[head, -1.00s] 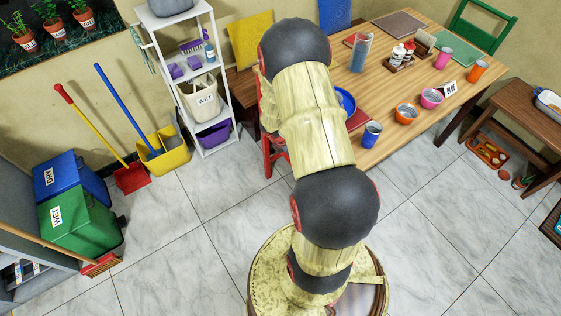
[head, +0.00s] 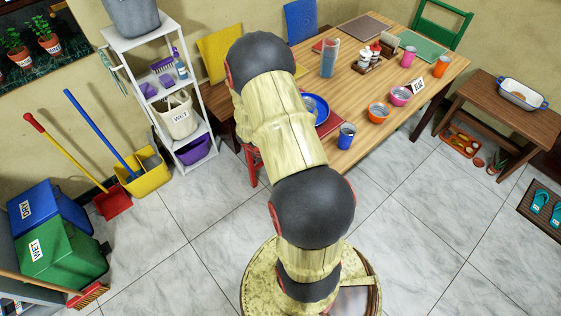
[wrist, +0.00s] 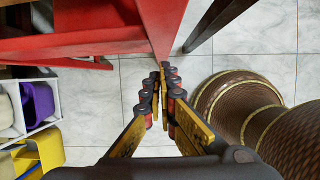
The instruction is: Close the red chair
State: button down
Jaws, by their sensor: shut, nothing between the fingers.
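The red chair stands at the near left side of the wooden table (head: 376,105). In the head view it is mostly hidden behind my arm, and only part of its red frame and leg (head: 252,166) shows. In the wrist view its red seat and frame (wrist: 95,40) fill the upper left, with a red leg standing at top centre. My gripper (wrist: 166,70) is shut and empty, its tips close to that leg. I cannot tell whether they touch it. My gripper is hidden in the head view.
A white shelf rack (head: 160,95) stands left of the chair. Yellow (head: 219,52), blue (head: 300,20) and green (head: 440,25) chairs surround the table. Bins (head: 60,240) and a yellow mop bucket (head: 147,175) stand at left. The tiled floor between is clear.

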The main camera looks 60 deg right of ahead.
jog(key=a+p+v, duration=0.1)
jog(key=p+v, duration=0.3)
jog(key=v, duration=0.6)
jog(key=shift+w+a, duration=0.2)
jog(key=shift+a, duration=0.1)
jog(key=s+a+m+g, duration=0.2)
jog(key=s+a+m, duration=0.1)
jog(key=s+m, duration=0.25)
jog(key=s+a+r+m+t+y, duration=0.1)
jog(key=a+r+m+t, duration=0.3)
jog(key=a+r, duration=1)
jog(key=s+a+r+m+t+y, duration=0.1)
jog(key=a+r+m+t+y, duration=0.2)
jog(key=a+r, duration=1.1)
notch_tip(320, 180, up, 8)
jog(key=shift+s+r+m+t, duration=0.1)
jog(key=shift+s+m+t, duration=0.1)
jog(key=shift+m+t, duration=0.85)
